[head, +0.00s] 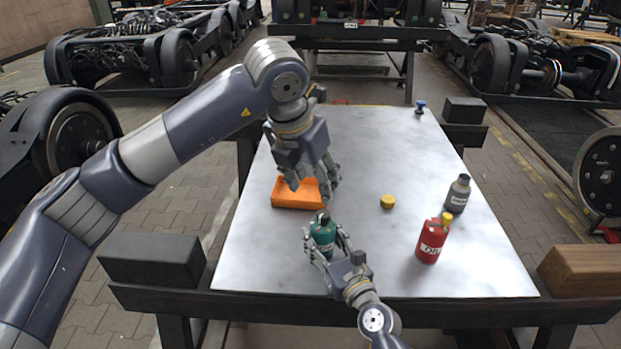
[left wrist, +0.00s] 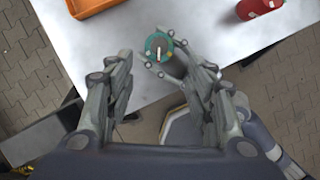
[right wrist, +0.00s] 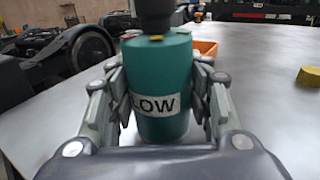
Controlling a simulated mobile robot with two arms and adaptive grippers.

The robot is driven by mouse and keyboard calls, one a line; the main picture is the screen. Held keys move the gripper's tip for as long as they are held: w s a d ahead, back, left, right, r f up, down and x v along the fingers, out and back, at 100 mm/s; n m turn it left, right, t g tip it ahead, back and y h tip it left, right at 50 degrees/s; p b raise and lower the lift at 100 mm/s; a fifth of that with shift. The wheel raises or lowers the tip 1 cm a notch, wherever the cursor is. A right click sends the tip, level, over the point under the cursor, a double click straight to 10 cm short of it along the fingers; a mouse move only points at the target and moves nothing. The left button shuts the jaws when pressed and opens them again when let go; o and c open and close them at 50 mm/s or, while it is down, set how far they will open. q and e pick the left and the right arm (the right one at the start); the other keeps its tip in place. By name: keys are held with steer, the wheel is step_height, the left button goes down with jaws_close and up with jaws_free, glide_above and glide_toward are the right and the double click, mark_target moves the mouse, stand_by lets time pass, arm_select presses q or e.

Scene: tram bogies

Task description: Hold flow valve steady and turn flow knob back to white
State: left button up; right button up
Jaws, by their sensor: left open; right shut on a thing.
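The flow valve (head: 323,236) is a teal upright cylinder on the metal table. The dark flow knob (right wrist: 155,14) is on top, with red, yellow and green marks on the valve's upper rim. In the left wrist view the valve top (left wrist: 150,42) shows a pale pointer line; its exact colour setting is unclear. My right gripper (head: 326,246) is shut around the valve body.
An orange tray (head: 290,200) lies behind the valve, under my left gripper. A red oil can (head: 431,244), a grey bottle (head: 458,195) and a yellow cylinder (head: 387,202) stand to the right. A small blue object (head: 420,107) is at the back. The table's middle back is clear.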

mark_target(323, 213)
arm_select(q)
steer(key=x, duration=1.1)
steer(key=shift+w+f, duration=0.2)
steer(key=shift+f, duration=0.05)
steer(key=c, duration=1.1)
steer(key=shift+a+m+g+h, duration=0.1)
steer(key=shift+m+g+h, duration=0.45)
steer(key=shift+m, duration=1.35)
